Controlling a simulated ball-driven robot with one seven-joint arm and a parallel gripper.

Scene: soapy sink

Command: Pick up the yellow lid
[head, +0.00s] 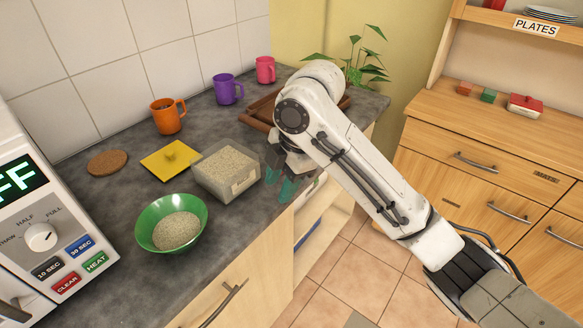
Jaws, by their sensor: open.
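My gripper (284,181) has dark green fingers pointing down. It is open and empty, to the right of the container (226,175) near the counter's front edge. The container stands between my gripper and the lid.
A green bowl of grains (171,225) stands in front of the lid. Orange (168,116), purple (228,90) and pink (265,69) mugs stand behind. A cork coaster (108,162) lies left of it; a microwave (45,220) is at far left. A brown tray (262,108) is partly hidden by my arm.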

